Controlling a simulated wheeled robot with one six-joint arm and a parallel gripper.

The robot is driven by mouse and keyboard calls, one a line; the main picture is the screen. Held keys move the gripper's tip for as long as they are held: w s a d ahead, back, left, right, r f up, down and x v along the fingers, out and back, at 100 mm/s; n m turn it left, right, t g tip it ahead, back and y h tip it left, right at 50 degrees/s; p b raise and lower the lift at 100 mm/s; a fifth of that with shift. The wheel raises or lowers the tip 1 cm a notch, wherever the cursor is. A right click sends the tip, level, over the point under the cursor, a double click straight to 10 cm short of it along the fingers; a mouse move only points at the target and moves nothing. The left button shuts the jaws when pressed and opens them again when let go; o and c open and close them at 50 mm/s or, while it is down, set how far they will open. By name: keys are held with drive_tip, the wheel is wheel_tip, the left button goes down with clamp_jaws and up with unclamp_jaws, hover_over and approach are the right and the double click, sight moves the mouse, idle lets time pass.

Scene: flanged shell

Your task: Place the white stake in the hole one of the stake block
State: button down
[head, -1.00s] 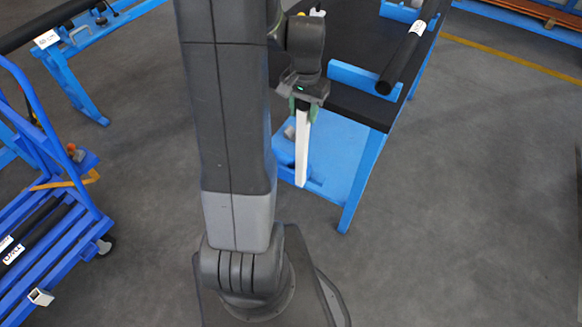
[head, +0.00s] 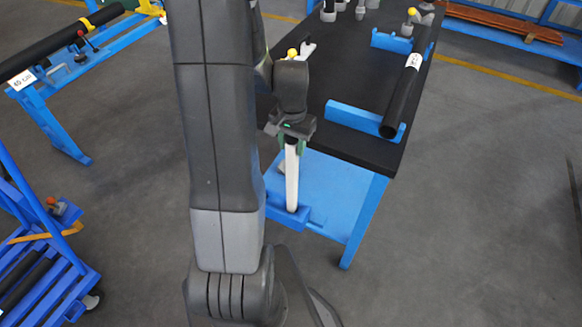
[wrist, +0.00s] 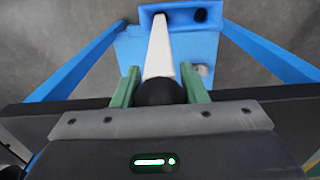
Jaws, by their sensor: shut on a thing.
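My gripper (head: 291,146) is shut on the white stake (head: 292,180), which hangs roughly upright below the green fingers. In the wrist view my gripper (wrist: 160,82) holds the stake (wrist: 159,48) between both fingers, and the stake runs away from the camera. The blue stake block (head: 312,218) is on the low blue shelf. In the wrist view the stake block (wrist: 180,19) shows one open dark hole on the right. The stake's far end overlaps the left side of the block, with a dark patch at its tip. I cannot tell whether the tip is inside a hole or just above it.
The black-topped table (head: 345,85) stands beside and above the shelf (head: 335,190). A black pipe (head: 405,95) rests on blue supports there. A blue cart (head: 40,270) is at the left. The grey floor at the right is clear.

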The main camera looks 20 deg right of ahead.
sight(292, 157)
drive_tip(key=shift+f, duration=2.55)
drive_tip(key=c, duration=0.9)
unclamp_jaws()
drive_tip(key=shift+o, duration=0.2)
wheel_tip(292, 157, up, 12)
drive_tip(key=shift+r+p, duration=0.1)
drive_tip(key=shift+p, duration=0.2)
